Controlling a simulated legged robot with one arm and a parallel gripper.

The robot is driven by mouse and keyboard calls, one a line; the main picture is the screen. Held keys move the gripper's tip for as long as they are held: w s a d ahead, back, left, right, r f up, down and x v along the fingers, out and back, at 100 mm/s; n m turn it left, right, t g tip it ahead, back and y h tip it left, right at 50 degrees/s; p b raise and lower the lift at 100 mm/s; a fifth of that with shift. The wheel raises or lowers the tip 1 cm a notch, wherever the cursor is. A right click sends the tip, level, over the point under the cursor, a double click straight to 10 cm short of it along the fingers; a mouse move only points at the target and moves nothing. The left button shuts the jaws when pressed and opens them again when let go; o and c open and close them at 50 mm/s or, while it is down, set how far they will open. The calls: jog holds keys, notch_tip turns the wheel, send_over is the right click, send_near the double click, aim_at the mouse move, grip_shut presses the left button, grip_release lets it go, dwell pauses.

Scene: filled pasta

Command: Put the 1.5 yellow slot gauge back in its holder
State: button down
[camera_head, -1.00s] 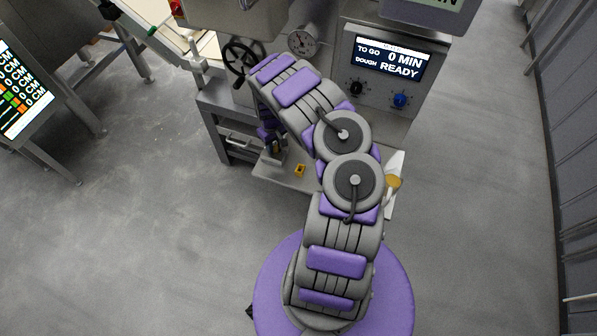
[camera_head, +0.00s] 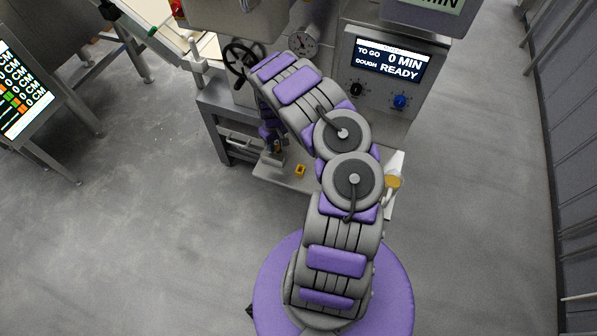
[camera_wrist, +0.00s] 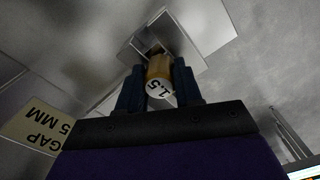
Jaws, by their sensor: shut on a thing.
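In the wrist view, the yellow slot gauge (camera_wrist: 158,68) has a round white end marked 1.5. My gripper (camera_wrist: 157,83) is shut on it, with one dark finger on each side. Just beyond the gauge is a pale metal piece with a dark square opening (camera_wrist: 152,48), which looks like the holder. The gauge's far end is at or over this opening; I cannot tell whether it is inside. In the head view, my gripper (camera_head: 274,150) is low over the left part of a metal shelf (camera_head: 272,176), and my arm hides much of it.
A small yellow block with a dark middle (camera_head: 300,170) sits on the shelf right of my gripper. A handwheel (camera_head: 243,58) and a dial (camera_head: 302,43) are on the machine behind. A label reading GAP 5 MM (camera_wrist: 36,127) shows in the wrist view.

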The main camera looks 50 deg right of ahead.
jog(key=shift+w+d+r+p, duration=0.1)
jog(key=shift+d+r+p, duration=0.2)
jog(key=shift+r+p, duration=0.2)
dwell(0.6)
jog(key=shift+r, duration=0.4)
jog(key=shift+r+p, duration=0.35)
jog(key=shift+p, duration=0.35)
jog(key=shift+d+r, duration=0.1)
jog(key=shift+a+r+p, duration=0.4)
jog(key=shift+r+p, duration=0.4)
jog(key=shift+d+r+p, duration=0.25)
jog(key=shift+r+p, duration=0.4)
jog(key=shift+p, duration=0.05)
jog(key=shift+a+r, duration=0.15)
jog(key=shift+r, duration=0.15)
jog(key=shift+f, duration=0.15)
